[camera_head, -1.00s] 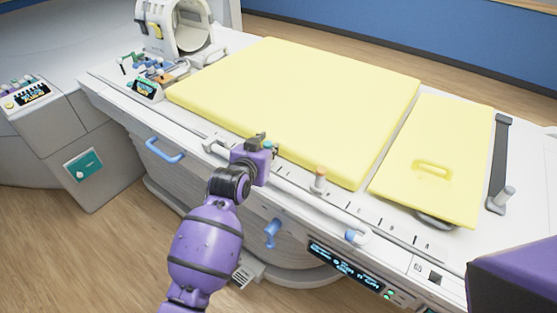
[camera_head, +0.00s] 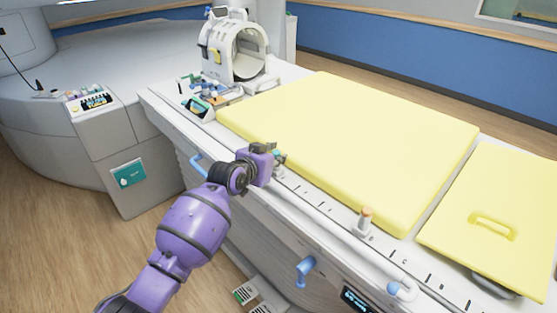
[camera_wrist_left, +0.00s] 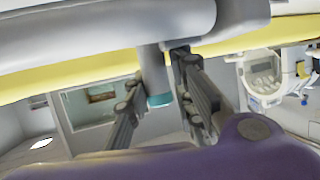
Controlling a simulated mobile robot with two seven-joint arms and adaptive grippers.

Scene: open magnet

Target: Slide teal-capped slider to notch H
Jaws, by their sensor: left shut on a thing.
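The teal-capped slider (camera_head: 281,157) stands on the rail along the near edge of the table, close beside the yellow mattress. My left gripper (camera_head: 274,157) is shut on it. In the left wrist view, the slider's grey post (camera_wrist_left: 152,70) with its teal band (camera_wrist_left: 160,100) sits between the fingers of my left gripper (camera_wrist_left: 158,95). The notch marks (camera_head: 300,190) run along the table edge. The notch letters near my gripper are too small to read, so I cannot tell which is H. My right gripper is out of view.
An orange-capped slider (camera_head: 365,218) stands farther right on the same rail. A white head coil (camera_head: 235,50) and small coloured parts (camera_head: 192,82) are at the table's far left end. Blue handles (camera_head: 305,270) stick out from the table side. The rail between the two sliders looks clear.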

